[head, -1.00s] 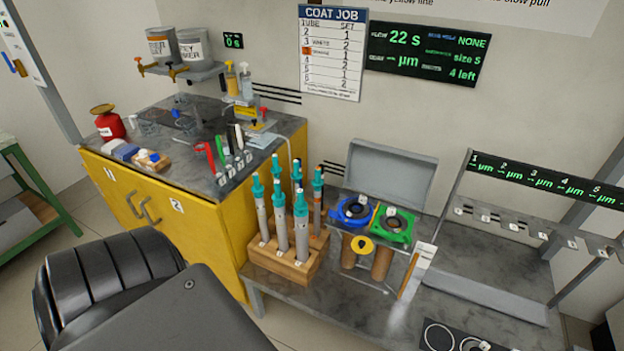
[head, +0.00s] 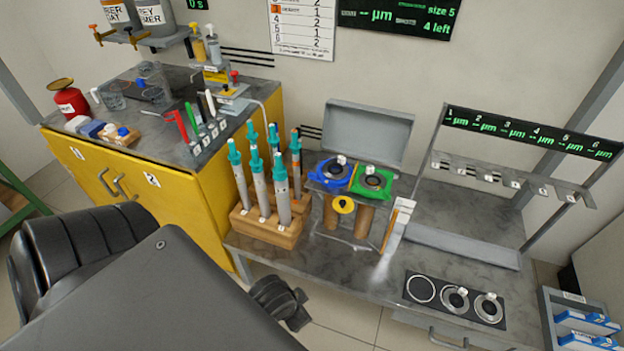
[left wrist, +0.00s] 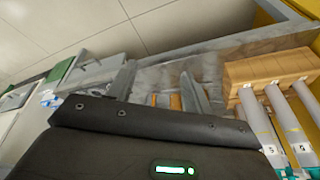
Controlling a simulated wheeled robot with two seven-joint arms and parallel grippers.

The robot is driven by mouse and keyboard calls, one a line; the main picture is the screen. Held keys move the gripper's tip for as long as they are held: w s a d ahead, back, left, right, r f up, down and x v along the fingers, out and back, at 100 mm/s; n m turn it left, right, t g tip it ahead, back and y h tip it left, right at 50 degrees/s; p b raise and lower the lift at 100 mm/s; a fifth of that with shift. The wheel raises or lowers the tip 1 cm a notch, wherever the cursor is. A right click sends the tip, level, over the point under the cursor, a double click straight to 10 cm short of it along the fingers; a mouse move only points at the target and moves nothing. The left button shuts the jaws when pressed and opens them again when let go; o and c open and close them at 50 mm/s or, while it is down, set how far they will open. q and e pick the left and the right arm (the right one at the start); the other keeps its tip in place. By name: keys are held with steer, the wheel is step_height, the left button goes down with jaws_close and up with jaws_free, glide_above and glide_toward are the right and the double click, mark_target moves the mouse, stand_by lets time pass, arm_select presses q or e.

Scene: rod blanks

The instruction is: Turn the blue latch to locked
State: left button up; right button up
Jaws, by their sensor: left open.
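A blue ring-shaped fitting (head: 328,177) with a dark centre and a small pale tag sits on the metal stand on the bench in the head view. It is the only blue part on that stand; whether its latch is locked or unlocked is too small to tell. A green fitting (head: 371,182) sits right beside it. My left gripper (left wrist: 158,90) is open and empty in the left wrist view, its two grey fingers pointing toward the bench edge. In the head view my left arm fills the lower left, apart from the fittings. My right gripper is not in view.
A wooden block (head: 262,228) with several teal-topped tubes stands left of the stand; it also shows in the left wrist view (left wrist: 268,69). A yellow disc (head: 343,205) hangs below the fittings. A white-and-orange upright card (head: 397,226) stands close on the right. A grey rack (head: 465,245) is farther right.

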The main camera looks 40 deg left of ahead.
arm_select(q)
steer(key=w+d+r+m+t+h, duration=0.1)
steer(key=w+d+r+m+t, duration=0.2)
steer(key=w+m, duration=0.35)
steer(key=w+d+r+m+h, duration=0.1)
steer(key=w+d+r+m, duration=0.2)
steer(key=w+r+m, duration=0.4)
steer(key=w+d+r+m+t+h, duration=0.2)
steer(key=w+d+r+m, duration=0.1)
steer(key=w+m, duration=0.4)
steer(key=m+g+y, duration=0.4)
steer(key=m+y, duration=0.2)
steer(key=m, duration=0.3)
glide_toward(313, 173)
steer(key=b+x, duration=0.1)
steer(key=x, duration=0.6)
steer(key=shift+f, duration=0.2)
steer(key=shift+w+a+f+b, duration=0.15)
steer(key=shift+w+f+b, duration=0.15)
steer(key=shift+f, duration=0.3)
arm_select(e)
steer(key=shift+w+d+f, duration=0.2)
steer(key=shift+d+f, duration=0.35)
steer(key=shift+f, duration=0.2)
arm_select(q)
steer(key=shift+c, duration=0.3)
